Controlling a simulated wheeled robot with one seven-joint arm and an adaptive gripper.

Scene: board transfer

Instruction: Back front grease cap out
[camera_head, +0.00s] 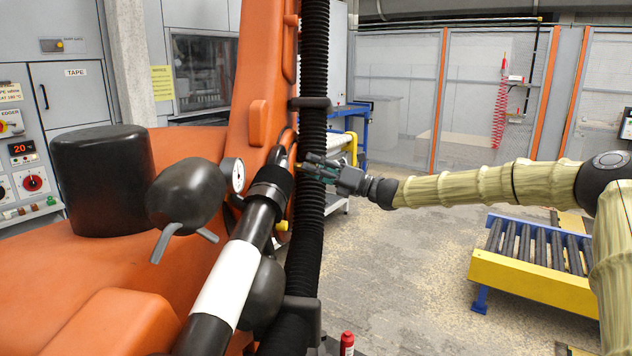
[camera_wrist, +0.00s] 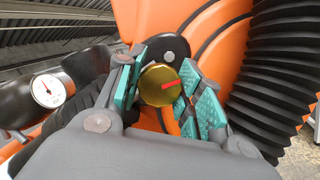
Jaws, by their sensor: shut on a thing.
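The grease cap (camera_wrist: 158,84) is a round brass-coloured cap with a red mark on its face, seen face-on in the wrist view. My gripper (camera_wrist: 161,92) has its teal pads on either side of the cap and is shut on it. The cap sits in front of the orange robot arm (camera_wrist: 200,22), close to a dark round fitting (camera_wrist: 167,48). Its seat and thread are hidden behind it. In the head view my gripper (camera_head: 306,167) reaches in from the right, beside the black corrugated hose; the cap is too small to make out clearly there.
The black corrugated hose (camera_head: 308,110) runs close by my gripper; it is at right in the wrist view (camera_wrist: 281,80). A pressure gauge (camera_head: 233,174) and a black cylinder with a white band (camera_head: 226,278) lie to the left. Open floor and a roller stand (camera_head: 535,275) are at right.

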